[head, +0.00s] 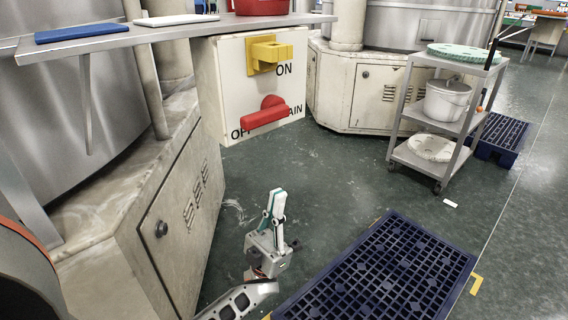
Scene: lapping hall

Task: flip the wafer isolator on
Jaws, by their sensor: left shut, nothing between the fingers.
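A white switch box (225,90) hangs under the shelf edge. Its front carries a red lever handle (265,113), which lies nearly level with its long end to the left, over the "OFF" lettering. Lettering ending in "AIN" is partly covered at the handle's right. Above it a yellow block-like piece (268,53) sticks out beside the word "ON". My left gripper (278,195) is below the box, apart from it, pointing up with its fingers closed and empty. My right gripper is out of view.
A grey shelf (120,41) with a blue slab (81,33) and white slab juts out above the box. A beige cabinet (165,215) stands at left. A dark blue grid pallet (385,270) lies at lower right. A trolley (455,125) stands beyond.

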